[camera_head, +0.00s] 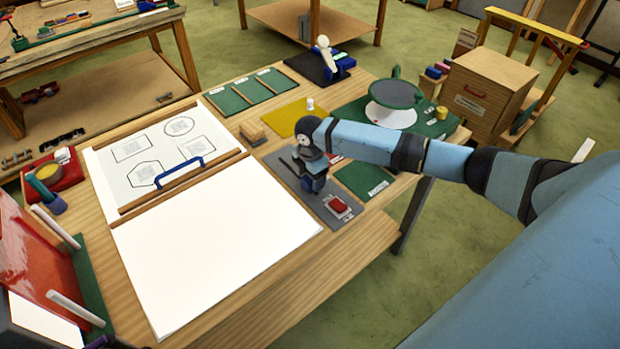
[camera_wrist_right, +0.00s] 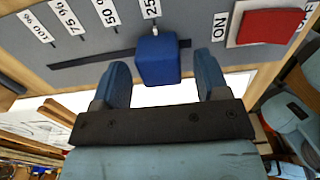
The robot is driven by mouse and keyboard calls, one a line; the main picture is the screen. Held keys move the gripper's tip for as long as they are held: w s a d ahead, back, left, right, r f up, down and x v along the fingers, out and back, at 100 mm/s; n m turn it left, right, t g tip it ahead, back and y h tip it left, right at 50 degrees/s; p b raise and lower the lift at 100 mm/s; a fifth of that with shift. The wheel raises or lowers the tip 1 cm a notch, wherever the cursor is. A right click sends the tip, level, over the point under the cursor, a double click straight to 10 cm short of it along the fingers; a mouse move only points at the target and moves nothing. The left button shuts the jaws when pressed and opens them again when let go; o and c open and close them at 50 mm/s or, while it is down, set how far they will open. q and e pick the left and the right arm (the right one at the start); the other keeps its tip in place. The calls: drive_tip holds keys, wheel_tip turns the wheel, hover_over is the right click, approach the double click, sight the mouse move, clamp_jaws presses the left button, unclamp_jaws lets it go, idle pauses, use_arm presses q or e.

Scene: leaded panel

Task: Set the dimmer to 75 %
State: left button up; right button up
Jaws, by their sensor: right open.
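The dimmer is a grey panel (camera_head: 304,191) on the table; its face also shows in the right wrist view (camera_wrist_right: 104,38). Its dark slot (camera_wrist_right: 92,61) runs beside the marks 100 %, 75 %, 50 % and 25 %. The blue slider knob (camera_wrist_right: 157,60) stands at the 25 % mark (camera_wrist_right: 150,8), near the right end of the slot. My right gripper (camera_wrist_right: 163,78) is open, with one blue finger on each side of the knob and visible gaps. In the head view my right gripper (camera_head: 313,180) is low over the panel and hides the knob. My left gripper is not in view.
A red switch (camera_wrist_right: 268,27) beside ON and OFF labels sits to the right of the slot; it also shows in the head view (camera_head: 340,205). A white sheet (camera_head: 215,250) lies left of the panel.

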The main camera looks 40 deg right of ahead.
drive_tip(key=shift+f, duration=0.95)
drive_tip(key=shift+c, duration=0.5)
clamp_jaws()
drive_tip(key=w+b, duration=0.1)
drive_tip(key=w, duration=0.1)
drive_tip(key=w+b, duration=0.1)
drive_tip(key=w, duration=0.2)
drive_tip(key=w+b, duration=0.1)
drive_tip(key=w, duration=0.1)
drive_tip(key=shift+w+a+f, duration=0.1)
drive_tip(key=shift+w+a, duration=0.15)
drive_tip(key=shift+a, duration=0.1)
drive_tip(key=shift+w, duration=0.25)
drive_tip(key=shift+o, duration=0.5)
unclamp_jaws()
